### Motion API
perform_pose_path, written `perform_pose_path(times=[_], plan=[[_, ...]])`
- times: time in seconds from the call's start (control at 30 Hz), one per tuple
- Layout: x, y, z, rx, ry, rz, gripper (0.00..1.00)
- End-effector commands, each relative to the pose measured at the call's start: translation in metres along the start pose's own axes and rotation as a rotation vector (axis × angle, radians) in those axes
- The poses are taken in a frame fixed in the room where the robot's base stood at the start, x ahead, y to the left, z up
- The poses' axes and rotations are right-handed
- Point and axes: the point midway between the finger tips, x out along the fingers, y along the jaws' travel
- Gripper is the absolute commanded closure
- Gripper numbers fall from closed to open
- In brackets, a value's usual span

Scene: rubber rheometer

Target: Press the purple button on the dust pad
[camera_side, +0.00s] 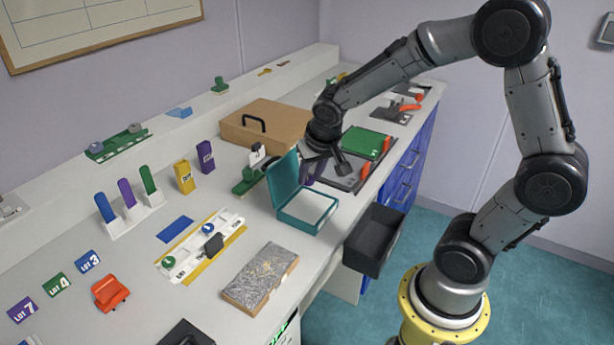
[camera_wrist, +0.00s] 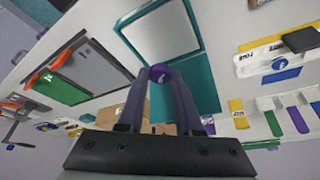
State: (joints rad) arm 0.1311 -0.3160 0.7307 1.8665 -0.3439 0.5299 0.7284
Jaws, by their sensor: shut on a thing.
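My gripper (camera_side: 313,173) is shut on a small round purple button (camera_wrist: 159,73). In the wrist view the button sits between my two fingertips, with a pale mark on its face. The dust pad appears to be the teal case (camera_side: 296,222) with a white pad (camera_side: 312,205) in its base. Its teal lid (camera_side: 283,178) stands open at the back. In the side view my gripper is above and behind the pad, by the lid's right edge. The pad also shows beyond my fingertips in the wrist view (camera_wrist: 165,35). The button looks clear of the pad.
A grey speckled slab (camera_side: 260,278) and a white rack with discs (camera_side: 200,245) lie left of the case. A tan box with a black handle (camera_side: 266,133) stands behind. A green plate (camera_side: 364,143) lies to the right. A dark open bin (camera_side: 374,240) is at the bench's front edge.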

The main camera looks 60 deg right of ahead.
Motion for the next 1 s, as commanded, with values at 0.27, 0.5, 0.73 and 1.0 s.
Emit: perform_pose_path(times=[0.27,0.5,0.73,1.0], plan=[[0.008,0.0,0.004,-0.002,-0.003,0.002,1.0],[0.027,0.0,0.012,-0.002,-0.002,0.001,1.0],[0.044,0.0,0.019,-0.001,-0.001,0.001,1.0],[0.054,-0.001,0.023,-0.001,0.0,-0.001,1.0]])
